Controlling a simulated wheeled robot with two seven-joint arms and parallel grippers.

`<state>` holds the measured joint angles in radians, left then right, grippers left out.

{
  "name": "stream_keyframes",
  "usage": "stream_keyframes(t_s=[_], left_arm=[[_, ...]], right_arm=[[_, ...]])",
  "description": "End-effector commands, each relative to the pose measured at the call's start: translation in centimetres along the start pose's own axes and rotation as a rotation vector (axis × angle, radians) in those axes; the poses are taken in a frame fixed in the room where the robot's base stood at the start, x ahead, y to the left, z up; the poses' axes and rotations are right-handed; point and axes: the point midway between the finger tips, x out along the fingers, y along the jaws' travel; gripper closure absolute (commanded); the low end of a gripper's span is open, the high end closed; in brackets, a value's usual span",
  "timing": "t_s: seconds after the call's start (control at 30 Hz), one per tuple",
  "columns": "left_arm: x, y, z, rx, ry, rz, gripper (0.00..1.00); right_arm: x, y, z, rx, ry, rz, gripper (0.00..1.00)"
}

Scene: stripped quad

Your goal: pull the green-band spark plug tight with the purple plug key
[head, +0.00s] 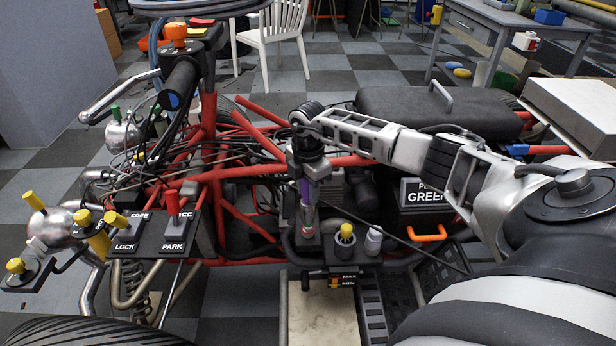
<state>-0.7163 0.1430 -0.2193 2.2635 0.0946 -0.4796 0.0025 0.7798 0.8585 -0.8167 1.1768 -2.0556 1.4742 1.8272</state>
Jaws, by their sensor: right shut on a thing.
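My right gripper (309,172) reaches in from the right over the middle of the quad and points down. It is shut on the purple plug key (305,192), which stands about upright below the fingers. The key's lower end comes down by the engine area, left of a yellow-topped part. I cannot tell whether the key sits on a plug. My left gripper is not in view.
The yellow-topped part (346,233) and a white-capped part (373,241) stand close right of the key. Red frame tubes (240,222) and black cables crowd the left. A lever panel (150,236) lies front left. An orange handle (427,234) is at right.

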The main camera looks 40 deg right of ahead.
Motion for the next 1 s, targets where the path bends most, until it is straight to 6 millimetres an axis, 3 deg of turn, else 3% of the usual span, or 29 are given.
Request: stream_keyframes(t_s=[1.0], left_arm=[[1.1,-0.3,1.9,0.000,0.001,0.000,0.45]], right_arm=[[3.7,0.0,0.0,-0.001,0.000,0.000,0.98]])
